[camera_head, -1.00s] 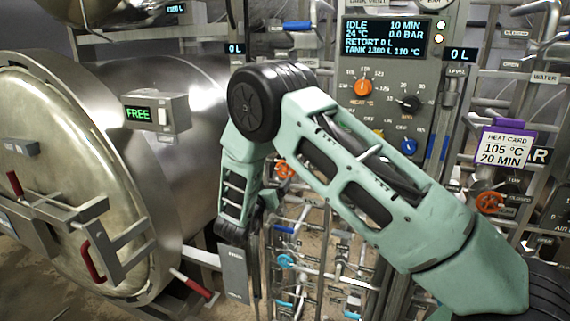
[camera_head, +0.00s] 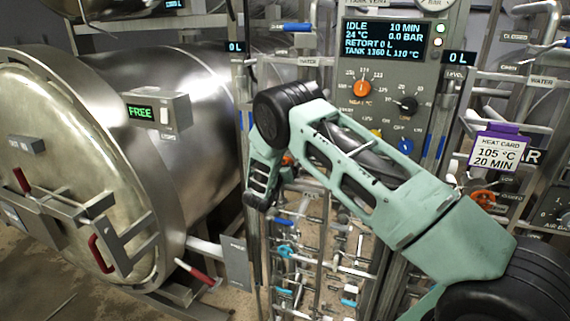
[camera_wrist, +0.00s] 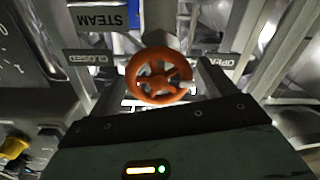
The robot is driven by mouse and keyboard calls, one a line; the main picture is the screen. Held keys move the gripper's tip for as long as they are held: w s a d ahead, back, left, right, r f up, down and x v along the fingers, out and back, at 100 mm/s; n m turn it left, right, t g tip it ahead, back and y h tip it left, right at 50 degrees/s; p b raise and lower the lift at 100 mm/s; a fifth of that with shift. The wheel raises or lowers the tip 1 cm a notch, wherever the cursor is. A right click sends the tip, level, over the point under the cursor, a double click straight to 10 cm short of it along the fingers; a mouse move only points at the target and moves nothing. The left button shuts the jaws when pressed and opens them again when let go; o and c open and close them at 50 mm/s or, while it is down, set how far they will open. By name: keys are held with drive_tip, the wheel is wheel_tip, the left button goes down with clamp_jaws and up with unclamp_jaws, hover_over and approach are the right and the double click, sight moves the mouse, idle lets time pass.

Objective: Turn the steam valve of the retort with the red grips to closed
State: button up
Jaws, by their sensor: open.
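The retort with red grips (camera_head: 102,252) stands at the left in the head view, its round door facing me. In the wrist view an orange handwheel (camera_wrist: 158,77) sits ahead of my gripper (camera_wrist: 158,95), below an upside-down STEAM plate (camera_wrist: 104,18). A CLOSED label (camera_wrist: 90,57) is left of the wheel and an OPEN label (camera_wrist: 220,60) right of it. My gripper is open, with dark fingers low on either side of the wheel; I cannot tell whether they touch it. In the head view my arm hides most of this area.
A control panel (camera_head: 385,90) with a display and knobs stands behind my arm. Pipes with blue and cyan handles (camera_head: 285,252) fill the space below. Another orange wheel (camera_head: 483,198) is at the right, under a purple-framed heat card (camera_head: 498,150). Bare floor shows at lower left.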

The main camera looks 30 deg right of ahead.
drive_tip(key=c, duration=1)
drive_tip(key=shift+o, duration=0.2)
